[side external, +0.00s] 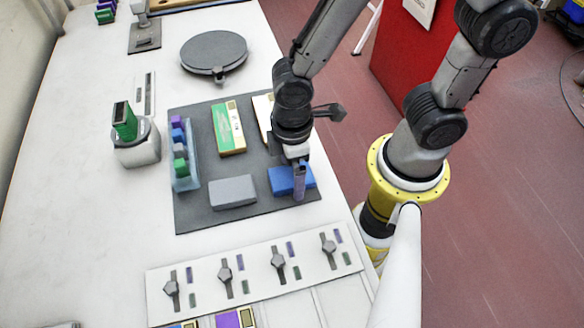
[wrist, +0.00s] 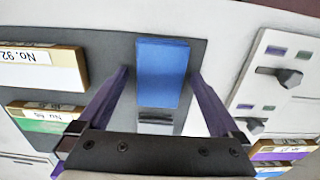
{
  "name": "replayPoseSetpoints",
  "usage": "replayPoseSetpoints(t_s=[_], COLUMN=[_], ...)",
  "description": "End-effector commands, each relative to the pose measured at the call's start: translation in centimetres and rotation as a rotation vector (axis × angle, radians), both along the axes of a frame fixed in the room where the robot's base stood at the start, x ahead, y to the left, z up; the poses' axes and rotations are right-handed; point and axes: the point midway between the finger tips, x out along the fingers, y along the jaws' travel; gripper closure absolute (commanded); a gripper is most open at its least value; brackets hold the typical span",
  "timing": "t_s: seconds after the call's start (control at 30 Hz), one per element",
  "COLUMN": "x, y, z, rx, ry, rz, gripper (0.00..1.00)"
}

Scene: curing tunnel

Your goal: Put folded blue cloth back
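The folded blue cloth (side external: 279,179) lies on the dark grey mat (side external: 195,215), near its right edge in the side view. In the wrist view the blue cloth (wrist: 162,70) shows between my two purple fingers. My gripper (side external: 299,192) is at the cloth, pointing down, and one finger hides part of it. In the wrist view my gripper (wrist: 161,72) is open, with a gap between each finger and the cloth. I cannot tell how low the fingertips sit beside it.
A grey block (side external: 232,191) lies left of the cloth. A green and tan box (side external: 228,128) and a clear tray (side external: 186,172) of small coloured blocks are also on the mat. A white panel with several knobs (side external: 253,270) lies in front. A round grey turntable (side external: 214,50) stands behind.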

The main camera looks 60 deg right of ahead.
Motion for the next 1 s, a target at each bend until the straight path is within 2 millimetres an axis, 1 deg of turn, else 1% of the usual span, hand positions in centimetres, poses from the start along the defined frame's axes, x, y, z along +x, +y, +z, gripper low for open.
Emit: replayPoseSetpoints(t_s=[0.23,0.37,0.47,0.7,0.8,0.9,1.0], x=[0.0,0.1,0.1,0.1,0.1,0.1,0.0], y=[0.0,0.1,0.1,0.1,0.1,0.0,0.0], z=[0.2,1.5,3.2,8.2,10.0,11.2,12.0], rx=[0.001,0.002,0.004,0.004,0.004,0.001,0.001], ry=[-0.001,-0.004,-0.006,-0.006,-0.005,-0.003,-0.003], rz=[0.000,0.000,0.000,0.000,0.000,0.000,-0.001], gripper=[0.00,0.00,0.00,0.00,0.00,0.00,0.00])
